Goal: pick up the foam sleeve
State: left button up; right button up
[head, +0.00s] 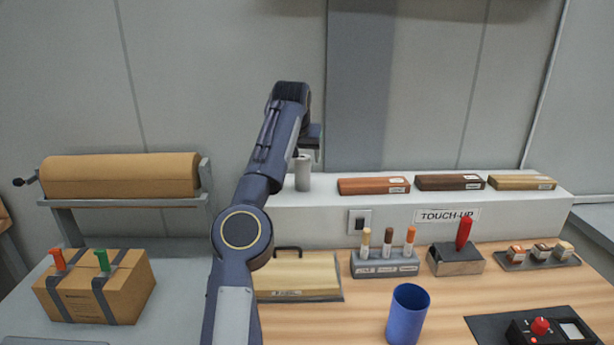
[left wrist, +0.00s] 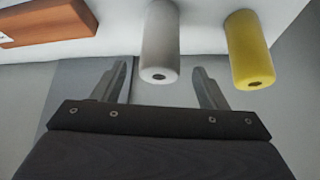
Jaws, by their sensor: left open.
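A pale grey upright cylinder (head: 303,174), which looks like a sleeve, stands on the white ledge at the back. It also shows in the left wrist view (left wrist: 160,42) with a dark hole in its end. A yellow cylinder (left wrist: 248,48) of similar shape stands beside it in the wrist view; my arm hides it in the head view. The frames do not label which one is foam. My left gripper (left wrist: 161,78) is open and empty, its fingers spread to either side of the grey cylinder's line, apparently short of it. My right gripper is not in view.
Wood blocks (head: 374,186) lie on the ledge to the right of the grey cylinder. Below are a marker stand (head: 385,266), a blue cup (head: 408,315) and a tan pad (head: 298,277). A strapped cardboard box (head: 133,287) sits at left.

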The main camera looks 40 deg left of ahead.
pick_arm(q)
jog(key=x, duration=0.4)
jog(key=shift+w+f, duration=0.1)
jog(key=shift+f, duration=0.3)
jog(key=c, duration=1.1)
jog(key=shift+o, duration=0.2)
jog(key=shift+r, duration=0.15)
